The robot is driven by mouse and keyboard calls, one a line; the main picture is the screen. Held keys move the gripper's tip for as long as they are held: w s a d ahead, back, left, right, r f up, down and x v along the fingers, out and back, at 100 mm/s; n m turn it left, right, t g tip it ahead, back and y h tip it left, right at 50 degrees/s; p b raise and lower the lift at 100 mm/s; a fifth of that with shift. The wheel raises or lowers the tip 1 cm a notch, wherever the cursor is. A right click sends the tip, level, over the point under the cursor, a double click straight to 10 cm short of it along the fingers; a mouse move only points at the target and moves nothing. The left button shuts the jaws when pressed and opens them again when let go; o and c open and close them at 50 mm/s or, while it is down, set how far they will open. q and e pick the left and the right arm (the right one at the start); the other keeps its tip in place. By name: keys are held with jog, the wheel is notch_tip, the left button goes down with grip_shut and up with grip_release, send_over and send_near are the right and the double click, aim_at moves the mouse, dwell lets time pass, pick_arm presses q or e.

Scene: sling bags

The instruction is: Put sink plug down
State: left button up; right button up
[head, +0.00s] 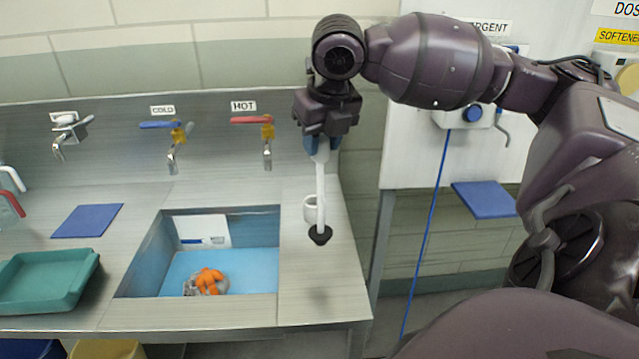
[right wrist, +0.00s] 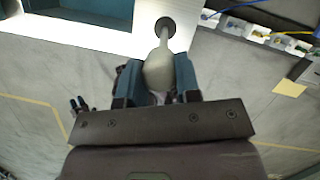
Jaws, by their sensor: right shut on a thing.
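The sink plug (head: 320,232) is a black stopper at the lower end of a long white handle. My right gripper (head: 320,147) is shut on the top of that handle and holds the plug upright, stopper down. In the head view the stopper shows over the counter to the right of the sink; whether it touches the counter I cannot tell. In the right wrist view the handle (right wrist: 160,70) sits between the blue fingers, and the dark stopper (right wrist: 165,27) shows beyond it over a pale surface. My left gripper is not in view.
The sink (head: 255,262) has blue water and an orange and grey item (head: 207,282) in it. A white cup-like thing (head: 309,209) stands beside the plug handle. A teal tray (head: 45,282) and a blue mat (head: 88,221) lie left. The front right counter is clear.

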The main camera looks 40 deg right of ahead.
notch_tip(320, 180, down, 8)
jog(key=shift+f+b, duration=0.1)
jog(key=shift+b, duration=0.5)
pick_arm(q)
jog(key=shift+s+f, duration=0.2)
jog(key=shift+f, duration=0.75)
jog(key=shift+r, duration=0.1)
pick_arm(e)
jog(key=o, duration=1)
jog(key=shift+r, duration=0.25)
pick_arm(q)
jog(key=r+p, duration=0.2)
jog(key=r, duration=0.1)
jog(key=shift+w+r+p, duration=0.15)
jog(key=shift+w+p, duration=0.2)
pick_arm(e)
send_near(322, 173)
jog(key=shift+s+r, duration=0.1)
